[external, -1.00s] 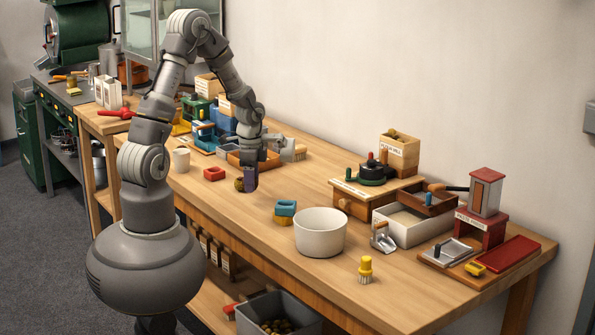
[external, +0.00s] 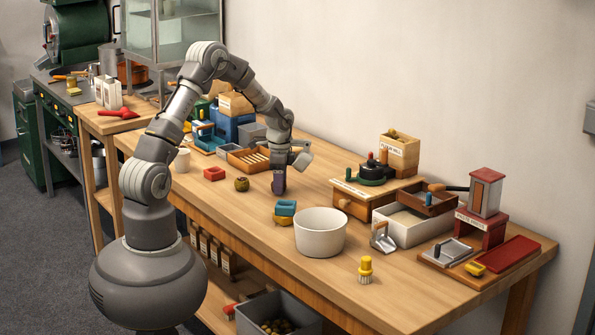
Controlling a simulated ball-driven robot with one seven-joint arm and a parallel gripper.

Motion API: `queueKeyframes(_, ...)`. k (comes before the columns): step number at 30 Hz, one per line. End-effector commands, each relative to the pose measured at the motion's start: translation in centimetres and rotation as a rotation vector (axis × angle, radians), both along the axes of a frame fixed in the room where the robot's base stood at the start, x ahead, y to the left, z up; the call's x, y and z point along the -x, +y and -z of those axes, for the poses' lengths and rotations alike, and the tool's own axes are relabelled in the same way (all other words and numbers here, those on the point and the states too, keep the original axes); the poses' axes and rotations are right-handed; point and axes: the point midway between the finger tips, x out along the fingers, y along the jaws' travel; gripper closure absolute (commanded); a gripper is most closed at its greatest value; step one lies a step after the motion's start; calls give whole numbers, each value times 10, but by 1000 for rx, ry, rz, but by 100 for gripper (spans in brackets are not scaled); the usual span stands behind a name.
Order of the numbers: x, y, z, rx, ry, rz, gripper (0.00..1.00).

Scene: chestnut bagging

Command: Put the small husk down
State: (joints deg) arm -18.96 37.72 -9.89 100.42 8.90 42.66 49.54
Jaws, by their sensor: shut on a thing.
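My gripper (external: 278,188) points down low over the middle of the bench, to the right of a round brown-green husk (external: 241,184). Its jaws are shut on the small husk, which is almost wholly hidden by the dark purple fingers. I cannot tell whether the held husk touches the bench top. The round husk stands alone on the wood, apart from my gripper.
A slatted wooden tray (external: 249,159) lies behind.

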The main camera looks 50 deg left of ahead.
Motion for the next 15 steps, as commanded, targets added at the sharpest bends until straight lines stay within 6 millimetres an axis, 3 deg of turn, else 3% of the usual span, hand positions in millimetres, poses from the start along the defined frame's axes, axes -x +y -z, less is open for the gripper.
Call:
queueKeyframes(5,0,0,3,1,1,0,77)
queueKeyframes(6,0,0,2,0,0,0,38)
queueKeyframes(8,0,0,2,0,0,0,24)
queueKeyframes(15,0,0,2,0,0,0,22)
